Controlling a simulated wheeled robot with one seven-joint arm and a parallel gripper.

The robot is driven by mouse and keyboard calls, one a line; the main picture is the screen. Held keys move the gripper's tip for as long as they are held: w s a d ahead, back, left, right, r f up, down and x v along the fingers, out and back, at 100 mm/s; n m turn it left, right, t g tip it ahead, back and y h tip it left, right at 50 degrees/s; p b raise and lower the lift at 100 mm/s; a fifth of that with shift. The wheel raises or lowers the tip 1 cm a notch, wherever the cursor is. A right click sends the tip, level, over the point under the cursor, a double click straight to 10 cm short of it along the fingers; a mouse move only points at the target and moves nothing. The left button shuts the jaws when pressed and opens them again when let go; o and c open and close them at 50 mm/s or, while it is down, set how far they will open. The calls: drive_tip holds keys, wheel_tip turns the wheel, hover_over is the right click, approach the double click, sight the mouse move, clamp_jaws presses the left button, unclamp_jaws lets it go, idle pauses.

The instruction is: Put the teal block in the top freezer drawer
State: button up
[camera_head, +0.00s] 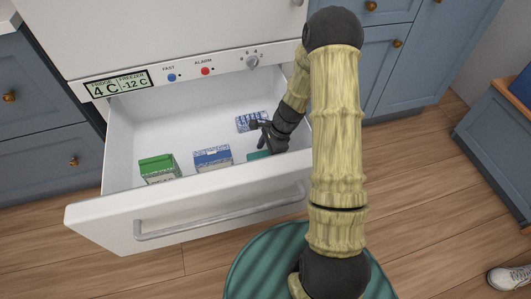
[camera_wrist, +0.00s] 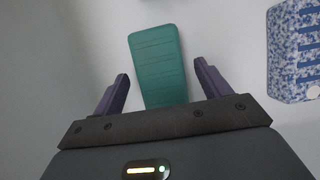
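The teal block (camera_head: 259,155) lies inside the open top freezer drawer (camera_head: 190,205), near its front wall toward the right. It is partly hidden by the wall and my arm in the head view. In the wrist view the teal block (camera_wrist: 156,60) lies flat on the pale drawer floor. My gripper (camera_head: 262,134) is inside the drawer, close to the block. In the wrist view my gripper (camera_wrist: 162,85) is open, its dark fingers on either side of the block's near end, with a gap at each side. Whether the fingers are at the block's height I cannot tell.
The drawer also holds a green box (camera_head: 158,168), a blue-and-white box (camera_head: 212,157) and a blue-and-white tray-like item (camera_head: 252,121). A blue-speckled item (camera_wrist: 297,50) is right of the block in the wrist view.

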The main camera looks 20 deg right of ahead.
drive_tip(key=shift+r, duration=0.1)
drive_tip(key=shift+r, duration=0.3)
drive_tip(key=p+v, duration=0.5)
drive_tip(key=v, duration=0.7)
drive_tip(key=shift+r, duration=0.2)
drive_tip(key=s+a+r+n+t+h, duration=0.1)
drive_tip(key=s+r+n, duration=0.3)
drive_tip(key=n, duration=0.2)
drive_tip(key=s+a+r+n+h, duration=0.2)
drive_tip(key=s+r+n, duration=0.3)
drive_tip(key=n, duration=0.1)
drive_tip(key=s+a+r+n+t+h, duration=0.1)
drive_tip(key=s+r+n, duration=0.3)
drive_tip(key=s+n, duration=0.1)
drive_tip(key=shift+s+a+r+n+t, duration=0.15)
drive_tip(key=shift+a+r+n+t, duration=0.15)
drive_tip(key=shift+a+n, duration=0.15)
drive_tip(key=shift+f, duration=0.1)
